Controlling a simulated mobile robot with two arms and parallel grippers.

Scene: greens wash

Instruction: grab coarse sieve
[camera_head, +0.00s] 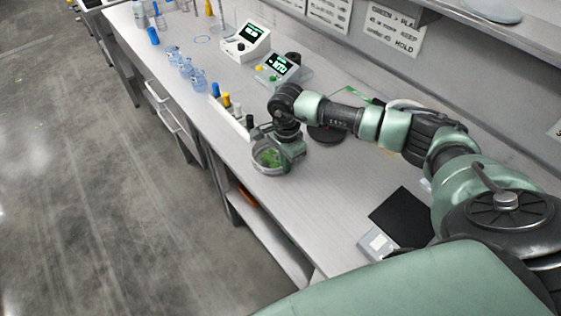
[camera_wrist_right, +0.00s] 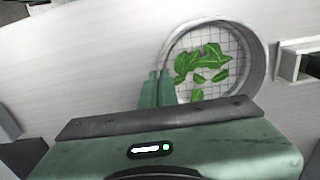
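The coarse sieve (camera_head: 259,166) is a round, grey-rimmed dish with a wire mesh, holding several green leaves. It is at the front edge of the bench in the head view. In the right wrist view the sieve (camera_wrist_right: 255,48) shows its square mesh and leaves at upper right. My right gripper (camera_wrist_right: 157,88) has its fingers close together at the sieve's near left rim and looks shut on that rim. The exact contact is partly hidden by the fingers. In the head view the right gripper (camera_head: 283,150) covers the sieve's right side. My left gripper is not in view.
A white rack (camera_head: 229,115) with coloured-handled tools stands just behind the sieve. A dark round disc (camera_head: 327,134) lies to its right. Displays (camera_head: 277,68) and blue-tinted flasks (camera_head: 186,70) stand farther back. A black-topped device (camera_head: 402,216) is at front right. Bare bench lies between.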

